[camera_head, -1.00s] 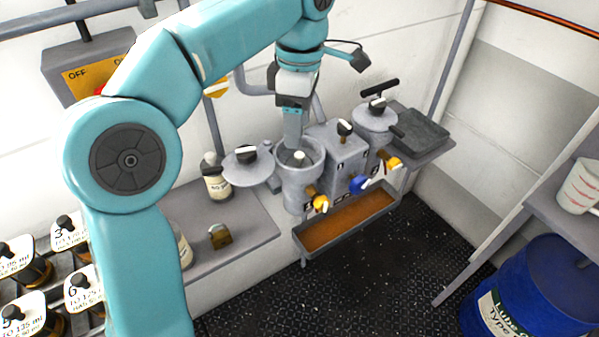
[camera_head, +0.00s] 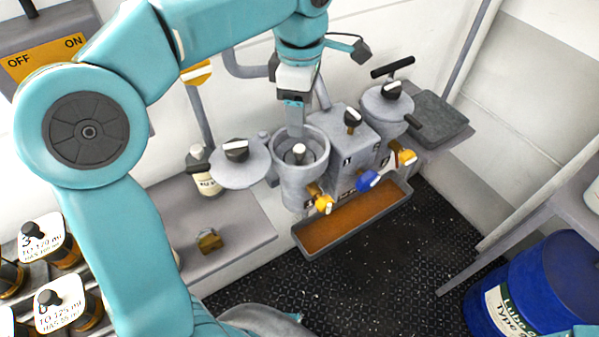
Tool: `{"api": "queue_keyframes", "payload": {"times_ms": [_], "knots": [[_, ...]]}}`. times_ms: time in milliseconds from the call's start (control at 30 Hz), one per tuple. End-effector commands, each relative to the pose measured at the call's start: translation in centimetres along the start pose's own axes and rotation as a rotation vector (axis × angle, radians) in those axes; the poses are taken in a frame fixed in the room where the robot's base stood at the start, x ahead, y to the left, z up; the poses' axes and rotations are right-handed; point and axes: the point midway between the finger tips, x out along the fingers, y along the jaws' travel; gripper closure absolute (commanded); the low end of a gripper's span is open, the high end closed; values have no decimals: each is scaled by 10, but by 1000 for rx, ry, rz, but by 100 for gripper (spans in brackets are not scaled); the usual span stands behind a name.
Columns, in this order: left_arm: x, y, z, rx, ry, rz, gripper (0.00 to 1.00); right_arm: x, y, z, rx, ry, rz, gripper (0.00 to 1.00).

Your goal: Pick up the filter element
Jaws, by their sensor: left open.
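The open filter housing (camera_head: 295,181) is a grey round pot at the middle of the view, with its lid (camera_head: 238,165) swung out to the left. Inside it, a pale knob (camera_head: 299,149) stands up from a darker round part, which looks like the top of the filter element; the rest is hidden by the housing wall. My left gripper (camera_head: 295,132) points down into the housing mouth, its fingers at the back left of the knob. It is open and not around the knob as far as I can see. My right gripper is not in view.
A closed second housing (camera_head: 387,105) stands to the right, beyond a grey block with a black knob (camera_head: 353,118). Yellow and blue valve handles stick out in front, above a drip tray (camera_head: 300,238) of brown liquid. A bottle (camera_head: 205,177) stands left. A blue drum (camera_head: 535,290) is lower right.

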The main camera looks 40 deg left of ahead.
Motion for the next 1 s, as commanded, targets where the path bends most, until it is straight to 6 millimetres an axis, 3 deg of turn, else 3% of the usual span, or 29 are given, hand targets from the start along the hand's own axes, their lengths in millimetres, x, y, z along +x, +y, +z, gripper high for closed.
{"api": "queue_keyframes", "payload": {"times_ms": [100, 367, 600, 900, 933, 1000], "knots": [[24, 0, 0, 0, 1, -2, 43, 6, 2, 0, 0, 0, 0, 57], [46, 2, 0, 0, 1, -2, 43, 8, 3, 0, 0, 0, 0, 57], [83, 2, -2, -1, 1, -2, 43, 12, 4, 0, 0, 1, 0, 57], [89, 3, -2, -1, 0, 0, 43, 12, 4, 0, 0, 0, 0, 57], [89, 3, -2, -1, 0, 0, 50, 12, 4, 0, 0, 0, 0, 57], [89, 3, -2, -1, 0, 0, 73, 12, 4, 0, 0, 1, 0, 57]]}}
